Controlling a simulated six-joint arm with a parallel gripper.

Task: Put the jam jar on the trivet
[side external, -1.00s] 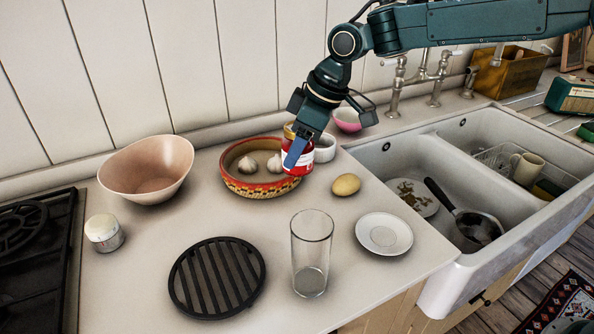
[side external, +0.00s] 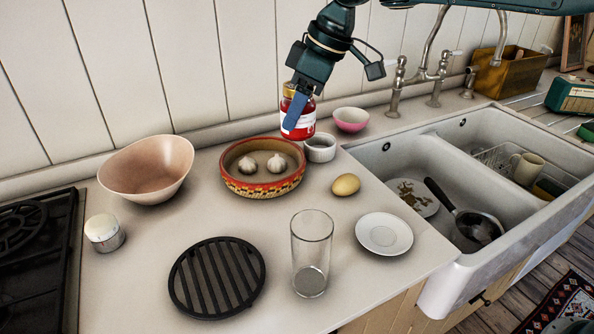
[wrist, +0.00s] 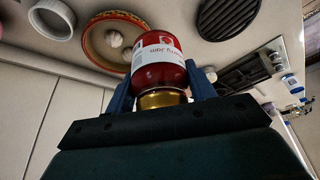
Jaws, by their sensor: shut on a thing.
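The jam jar (side external: 299,113) is red with a white label and a gold lid. My gripper (side external: 297,110) is shut on it and holds it upright in the air, above the back of the counter near the patterned bowl. In the wrist view the jar (wrist: 158,65) sits between both blue fingers of my gripper (wrist: 162,90), with its lid towards the palm. The trivet (side external: 217,277) is a round black slatted disc lying flat at the front of the counter, with nothing on it. It also shows in the wrist view (wrist: 229,28).
A patterned bowl (side external: 263,185) with garlic stands between jar and trivet. A tall glass (side external: 311,255) stands close right of the trivet.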

